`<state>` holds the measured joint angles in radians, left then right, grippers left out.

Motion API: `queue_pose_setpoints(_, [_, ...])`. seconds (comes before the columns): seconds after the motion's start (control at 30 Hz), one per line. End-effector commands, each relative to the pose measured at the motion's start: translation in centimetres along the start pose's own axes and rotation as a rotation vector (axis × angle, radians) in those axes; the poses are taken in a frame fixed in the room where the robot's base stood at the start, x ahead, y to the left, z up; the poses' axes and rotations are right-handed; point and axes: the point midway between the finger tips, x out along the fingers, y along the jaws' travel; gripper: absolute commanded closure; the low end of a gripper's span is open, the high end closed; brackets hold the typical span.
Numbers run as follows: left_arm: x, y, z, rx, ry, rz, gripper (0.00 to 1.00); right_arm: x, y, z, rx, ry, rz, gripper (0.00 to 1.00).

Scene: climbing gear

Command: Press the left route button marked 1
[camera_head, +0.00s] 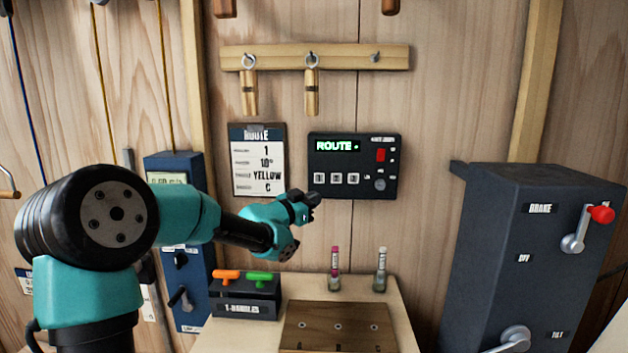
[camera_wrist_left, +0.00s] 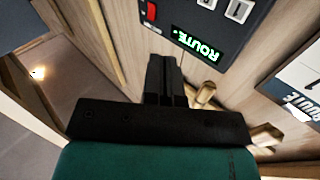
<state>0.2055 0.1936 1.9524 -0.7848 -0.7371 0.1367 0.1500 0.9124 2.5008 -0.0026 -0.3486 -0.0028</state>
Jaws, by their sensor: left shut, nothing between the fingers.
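The dark route panel (camera_head: 353,165) is on the wooden wall, with a green display reading ROUTE and a row of white buttons. The left button marked 1 (camera_head: 319,178) is at the left end of that row. My left gripper (camera_head: 313,199) is shut and empty, just below that button in the head view; I cannot tell whether it touches the panel. In the left wrist view the panel (camera_wrist_left: 222,18) appears turned over, beyond the shut fingers (camera_wrist_left: 166,78). My right gripper is not in view.
A ROUTE card (camera_head: 257,160) hangs left of the panel. Below, a small table (camera_head: 255,342) holds a T-handle rack (camera_head: 246,308), two vials and a wooden board (camera_head: 338,328). A dark brake box (camera_head: 500,250) stands at right, a blue box (camera_head: 175,165) at left.

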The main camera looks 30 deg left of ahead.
Motion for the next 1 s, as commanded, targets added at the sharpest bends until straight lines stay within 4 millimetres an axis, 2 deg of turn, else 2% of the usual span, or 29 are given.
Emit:
queue_pose_setpoints(0.2, [3.1, -3.2, 0.1, 0.32, 0.039, 0.003, 1.0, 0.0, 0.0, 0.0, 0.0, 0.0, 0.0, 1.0])
queue_pose_setpoints(0.37, [4.2, -4.4, 0.2, 0.455, 0.054, 0.004, 1.0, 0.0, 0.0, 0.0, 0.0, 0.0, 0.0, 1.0])
queue_pose_setpoints(1.0, [5.1, -5.2, 0.4, 0.48, 0.057, 0.004, 1.0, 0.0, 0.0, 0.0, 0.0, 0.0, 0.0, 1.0])
